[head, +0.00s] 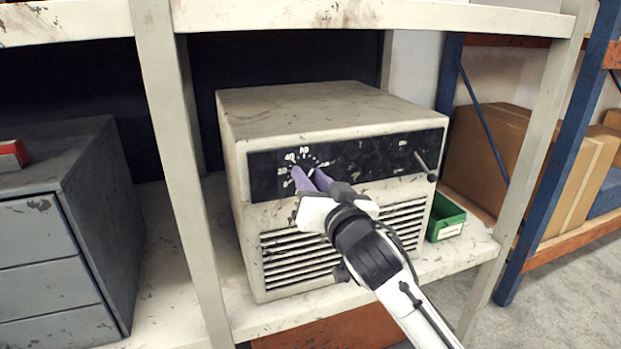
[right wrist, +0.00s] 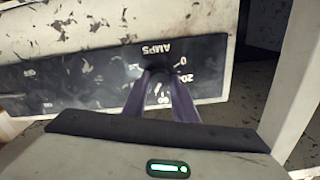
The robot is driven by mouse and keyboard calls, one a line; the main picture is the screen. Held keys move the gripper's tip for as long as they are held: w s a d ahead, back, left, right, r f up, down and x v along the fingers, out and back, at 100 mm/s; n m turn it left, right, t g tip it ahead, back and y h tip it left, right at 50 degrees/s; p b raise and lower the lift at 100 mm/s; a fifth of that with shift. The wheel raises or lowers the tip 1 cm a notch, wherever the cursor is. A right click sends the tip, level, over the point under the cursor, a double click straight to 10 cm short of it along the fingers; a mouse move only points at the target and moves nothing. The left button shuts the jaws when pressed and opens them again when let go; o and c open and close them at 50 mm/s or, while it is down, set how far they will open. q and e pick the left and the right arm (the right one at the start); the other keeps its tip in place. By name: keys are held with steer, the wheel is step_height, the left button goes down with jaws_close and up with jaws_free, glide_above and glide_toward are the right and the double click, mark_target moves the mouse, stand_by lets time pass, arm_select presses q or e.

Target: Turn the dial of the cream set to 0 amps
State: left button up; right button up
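The cream set (head: 310,105) is a worn box on the shelf with a black front panel and a louvred grille below. Its amps dial (head: 303,168) is at the panel's left, with white numbers around it. My right gripper (head: 309,178) is at the dial, its two purple fingers apart. In the right wrist view the fingertips (right wrist: 160,74) straddle the dark knob, with AMPS, 0, 20 and 60 upside down around it. Whether the fingers press on the knob cannot be told. The fingers hide much of the knob, and its pointer setting is unclear. My left gripper is not in view.
A thin lever (head: 426,168) sticks out at the panel's right. A green bin (head: 445,218) stands right of the set. A shelf post (head: 182,150) stands to the left, before a grey drawer cabinet (head: 50,240). Cardboard boxes (head: 530,160) are on the right rack.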

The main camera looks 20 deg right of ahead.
steer(key=c, duration=0.5)
steer(key=shift+o, duration=0.2)
steer(key=n+p, duration=0.3)
steer(key=shift+r+n, duration=0.1)
steer(key=shift+n, duration=0.3)
steer(key=n+p, duration=0.1)
steer(key=n, duration=0.1)
steer(key=shift+n, duration=0.4)
steer(key=shift+f+n, duration=0.15)
steer(key=shift+n, duration=5.7)
steer(key=shift+f+n, duration=0.1)
steer(key=shift+n, duration=5.75)
